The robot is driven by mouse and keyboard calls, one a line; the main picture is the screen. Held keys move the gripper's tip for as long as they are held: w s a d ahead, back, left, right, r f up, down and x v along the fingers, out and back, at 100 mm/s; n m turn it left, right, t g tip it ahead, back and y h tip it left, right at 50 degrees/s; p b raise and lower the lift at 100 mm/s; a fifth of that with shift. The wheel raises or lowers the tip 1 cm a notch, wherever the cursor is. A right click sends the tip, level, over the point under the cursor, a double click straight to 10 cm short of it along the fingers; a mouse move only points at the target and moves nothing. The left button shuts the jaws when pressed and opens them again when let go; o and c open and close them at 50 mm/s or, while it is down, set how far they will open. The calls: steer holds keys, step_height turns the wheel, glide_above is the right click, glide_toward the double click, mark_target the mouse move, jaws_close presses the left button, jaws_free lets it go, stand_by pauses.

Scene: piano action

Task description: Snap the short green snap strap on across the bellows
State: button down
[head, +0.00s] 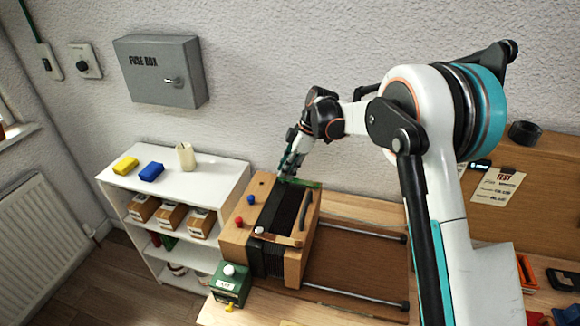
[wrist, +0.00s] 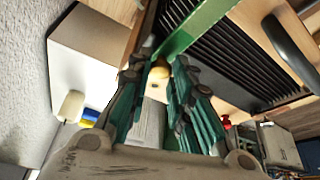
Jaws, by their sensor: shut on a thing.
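The short green snap strap (head: 306,184) lies at the far end of the black pleated bellows (head: 282,212), which sits in a wooden block (head: 235,237). My gripper (head: 287,174) is at the strap's left end, with its fingers shut on it. In the wrist view the strap (wrist: 200,25) runs from the fingertips (wrist: 166,62) up to the right, across the bellows pleats (wrist: 248,62). A round yellowish knob (wrist: 158,74) shows between the fingers. I cannot tell whether either strap end is fastened.
A dark curved handle (head: 304,210) stands on the block's right side. Blue (head: 251,199) and red (head: 239,221) knobs are at its left. A green box (head: 230,284) stands in front. A white shelf (head: 215,172) is to the left, and two metal rods (head: 375,233) lie right.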

steer(key=shift+s+n, duration=0.25)
steer(key=shift+n, duration=0.05)
stand_by(0.4)
steer(key=c, duration=1.4)
jaws_free()
steer(key=shift+r, duration=0.1)
steer(key=v, duration=1.1)
steer(key=shift+w+r, duration=0.15)
steer(key=shift+r, duration=0.2)
